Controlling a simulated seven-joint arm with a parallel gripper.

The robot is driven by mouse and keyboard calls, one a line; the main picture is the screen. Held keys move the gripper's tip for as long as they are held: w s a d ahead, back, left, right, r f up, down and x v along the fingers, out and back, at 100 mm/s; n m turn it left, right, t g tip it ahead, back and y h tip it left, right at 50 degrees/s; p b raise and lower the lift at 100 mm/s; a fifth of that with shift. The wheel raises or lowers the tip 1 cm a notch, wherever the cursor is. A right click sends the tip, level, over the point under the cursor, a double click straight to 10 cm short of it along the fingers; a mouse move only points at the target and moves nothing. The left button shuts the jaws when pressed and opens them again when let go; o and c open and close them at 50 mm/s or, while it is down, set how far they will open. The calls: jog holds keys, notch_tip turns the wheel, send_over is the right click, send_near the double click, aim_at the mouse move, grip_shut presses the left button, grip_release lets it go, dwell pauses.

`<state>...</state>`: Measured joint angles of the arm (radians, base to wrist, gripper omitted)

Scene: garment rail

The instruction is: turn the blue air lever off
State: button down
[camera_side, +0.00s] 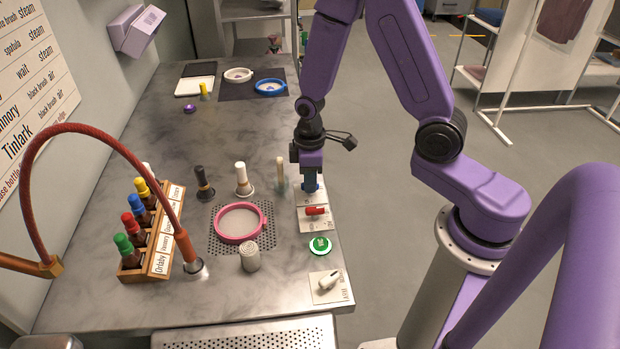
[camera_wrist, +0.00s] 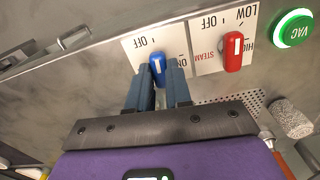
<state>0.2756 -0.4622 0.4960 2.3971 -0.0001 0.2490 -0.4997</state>
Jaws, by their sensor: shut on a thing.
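The blue air lever (camera_wrist: 158,70) sits on a white plate (camera_wrist: 135,45) marked OFF and ON in the wrist view. My gripper (camera_wrist: 163,78) is shut on the lever, with one finger on each side of it. The lever's white mark points up the wrist picture, with OFF above it and ON to its right. In the side view my gripper (camera_side: 311,183) reaches straight down at the bench's right edge and hides most of the blue lever.
The red steam lever (camera_wrist: 233,52) is close beside the blue one. A green VAC button (camera_side: 320,246) and a white lever (camera_side: 328,282) lie nearer the front. A pink ring (camera_side: 239,239), several brushes and a bottle rack (camera_side: 157,255) stand to the left.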

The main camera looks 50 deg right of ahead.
jog(key=shift+n, duration=0.7)
jog(key=c, duration=1)
grip_release()
jog(key=shift+c, duration=0.2)
jog(key=shift+r, duration=0.15)
notch_tip(320, 180, up, 17)
jog(key=shift+r, duration=0.1)
jog(key=s+a+f+n, duration=0.1)
jog(key=s+a+n, duration=0.2)
jog(key=s, duration=1.8)
jog(key=shift+s+a+f, duration=0.2)
jog(key=shift+s+a, duration=0.05)
jog(key=shift+a, duration=0.35)
